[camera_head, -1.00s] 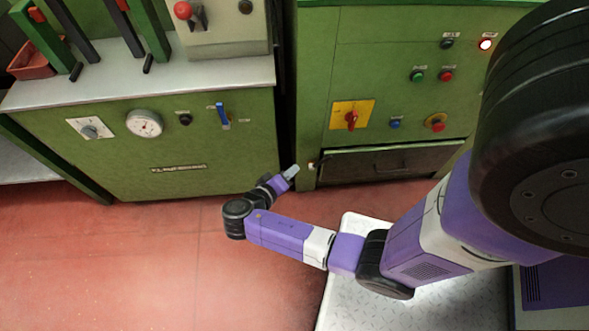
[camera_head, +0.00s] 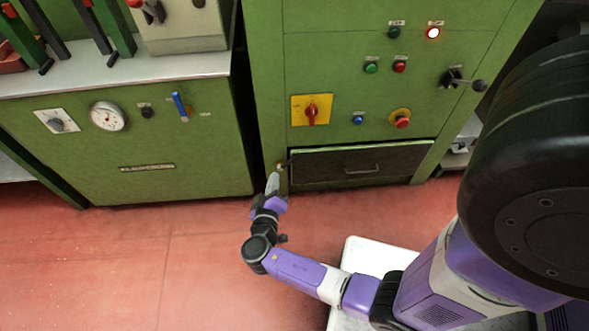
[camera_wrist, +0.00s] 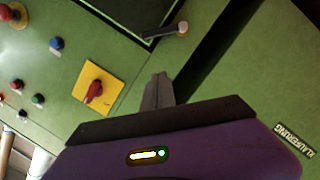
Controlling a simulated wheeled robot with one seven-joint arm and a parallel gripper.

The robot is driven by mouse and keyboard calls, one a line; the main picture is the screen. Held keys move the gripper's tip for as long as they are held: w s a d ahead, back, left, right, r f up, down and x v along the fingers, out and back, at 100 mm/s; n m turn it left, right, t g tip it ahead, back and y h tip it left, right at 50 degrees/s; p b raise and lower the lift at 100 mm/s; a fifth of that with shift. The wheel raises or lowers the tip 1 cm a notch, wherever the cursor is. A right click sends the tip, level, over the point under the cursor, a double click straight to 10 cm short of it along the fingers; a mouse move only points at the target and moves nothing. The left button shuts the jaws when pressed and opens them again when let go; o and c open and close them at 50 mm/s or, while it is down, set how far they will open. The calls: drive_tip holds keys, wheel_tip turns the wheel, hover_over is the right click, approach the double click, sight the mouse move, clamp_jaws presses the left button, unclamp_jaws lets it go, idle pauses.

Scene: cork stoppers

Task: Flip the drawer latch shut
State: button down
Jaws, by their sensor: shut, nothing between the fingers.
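The drawer (camera_head: 330,168) is a dark front panel with a bar handle, low in the right green machine. Its latch (camera_head: 281,166) is a small pale-ended lever at the drawer's upper left corner. In the wrist view the latch (camera_wrist: 180,29) shows a pale knob end and a darker arm that reaches toward the drawer's dark edge (camera_wrist: 140,28). My gripper (camera_head: 272,182) is shut and empty, just below and left of the latch. In the wrist view its fingertips (camera_wrist: 158,80) point toward the latch with a visible gap.
The right machine's panel holds a red rotary switch on a yellow plate (camera_head: 312,110), several push buttons and a black lever (camera_head: 464,80). The left green machine (camera_head: 190,155) stands beside it across a dark gap. Red floor (camera_head: 150,250) in front is open.

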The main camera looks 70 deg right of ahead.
drive_tip(key=shift+d, duration=0.1)
idle(0.3)
drive_tip(key=b, duration=0.3)
hover_over(286, 164)
drive_tip(key=w+a, duration=0.2)
drive_tip(key=a, duration=0.1)
drive_tip(key=shift+s+a+f, duration=0.1)
drive_tip(key=shift+s+f, duration=0.05)
drive_tip(key=shift+f, duration=0.8)
drive_tip(key=shift+s+d+f+b, duration=0.25)
drive_tip(key=shift+s+f, duration=0.25)
drive_tip(key=shift+f, duration=0.05)
drive_tip(key=shift+s+d+f+b, duration=0.2)
drive_tip(key=shift+s+f, duration=0.3)
drive_tip(key=shift+f, duration=0.05)
drive_tip(key=shift+s+d+f, duration=0.1)
drive_tip(key=shift+s+f, duration=0.15)
drive_tip(key=shift+s, duration=0.05)
